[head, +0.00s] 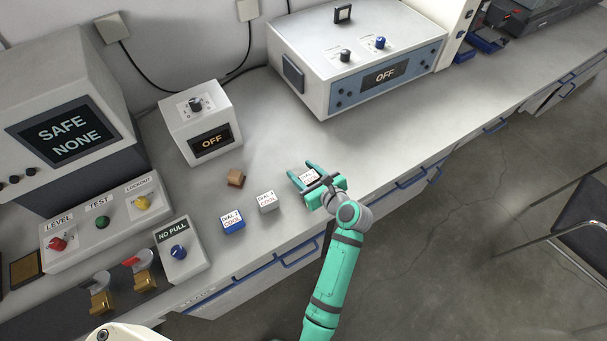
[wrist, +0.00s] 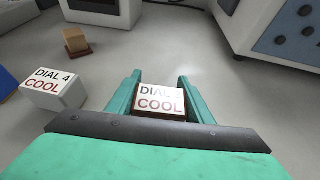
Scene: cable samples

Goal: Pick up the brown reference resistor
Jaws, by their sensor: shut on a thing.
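The brown reference resistor (wrist: 160,102) is a small block with a white top label reading DIAL and COOL; a brown edge shows below the label in the wrist view. The digit on the label is not clear. My gripper (wrist: 158,90) has its two green fingers on either side of this block and is shut on it. In the head view my gripper (head: 304,174) is at the counter's front part, with the labelled block (head: 309,176) between its fingers. I cannot tell whether the block is touching the counter.
A white DIAL 4 COOL block (head: 267,202) and a blue labelled block (head: 232,220) stand to the left. A plain brown block (head: 236,178) sits behind them. A small OFF box (head: 203,125) and a larger OFF instrument (head: 365,65) stand at the back.

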